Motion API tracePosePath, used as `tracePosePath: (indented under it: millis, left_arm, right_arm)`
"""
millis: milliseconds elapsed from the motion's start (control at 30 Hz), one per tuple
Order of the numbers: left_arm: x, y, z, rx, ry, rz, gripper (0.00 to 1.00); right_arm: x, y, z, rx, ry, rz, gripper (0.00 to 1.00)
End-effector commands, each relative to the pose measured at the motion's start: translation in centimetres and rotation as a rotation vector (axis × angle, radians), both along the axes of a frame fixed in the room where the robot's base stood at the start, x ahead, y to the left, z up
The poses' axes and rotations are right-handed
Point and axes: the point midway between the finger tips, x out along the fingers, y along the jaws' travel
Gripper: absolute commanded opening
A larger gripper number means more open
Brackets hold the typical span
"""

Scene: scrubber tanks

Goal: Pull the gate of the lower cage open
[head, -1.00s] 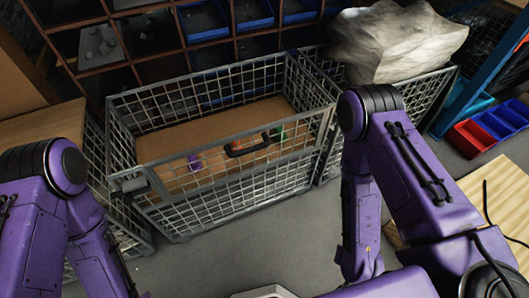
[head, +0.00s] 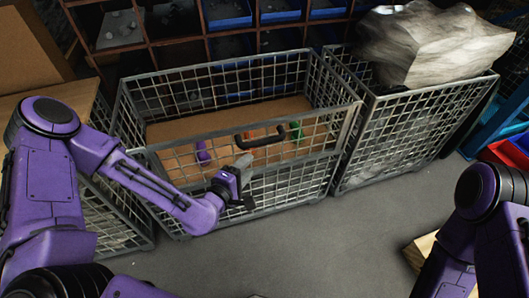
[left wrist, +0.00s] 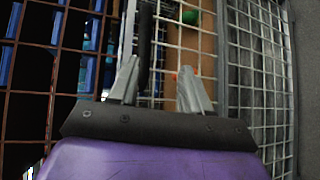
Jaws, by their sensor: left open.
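The wire-mesh cage (head: 170,228) stands on the floor in the middle of the head view, grey-framed and open at the top. Its gate (head: 325,121) is the upper front mesh panel and looks closed. A black handle (head: 260,134) is on the gate's upper part. My left gripper (head: 246,162) is open in front of the gate, just below the handle in the picture. In the left wrist view, the dark handle bar (left wrist: 146,40) runs between the open fingers (left wrist: 158,82), nearer the left one; contact cannot be told. My right gripper is out of view.
Purple (head: 202,153) and green (head: 296,131) items lie inside the cage on a brown base. A second cage (head: 400,140) with a wrapped bundle (head: 430,45) on top adjoins at right. Shelving with blue bins (head: 228,14) stands behind. Grey floor (head: 300,240) in front is clear.

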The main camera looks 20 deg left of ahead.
Motion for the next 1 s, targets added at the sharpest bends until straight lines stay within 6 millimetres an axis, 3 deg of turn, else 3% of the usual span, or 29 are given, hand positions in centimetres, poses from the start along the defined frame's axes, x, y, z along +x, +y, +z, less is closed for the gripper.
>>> tracePosePath:
  millis: [133, 400, 600, 933, 967, 1000]
  left_arm:
    - [2.0, 0.4, 1.6, -0.051, -0.071, 0.020, 0.48]
    - [7.5, -0.9, 0.7, -0.046, -0.067, 0.017, 0.48]
    - [10.5, -1.5, 0.2, -0.047, -0.064, 0.017, 0.48]
    - [11.2, -1.7, 0.1, -0.047, -0.063, 0.017, 0.48]
    - [11.2, -1.7, 0.1, -0.047, -0.063, 0.017, 0.41]
    - [11.2, -1.7, 0.1, -0.047, -0.063, 0.017, 0.28]
  right_arm:
    - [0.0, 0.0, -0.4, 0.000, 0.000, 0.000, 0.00]
    - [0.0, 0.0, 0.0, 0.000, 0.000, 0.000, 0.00]
    - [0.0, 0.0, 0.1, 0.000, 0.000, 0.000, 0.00]
    - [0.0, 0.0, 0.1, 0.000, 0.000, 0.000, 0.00]
    - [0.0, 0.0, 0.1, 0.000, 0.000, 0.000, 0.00]
    - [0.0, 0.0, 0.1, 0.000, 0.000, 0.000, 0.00]
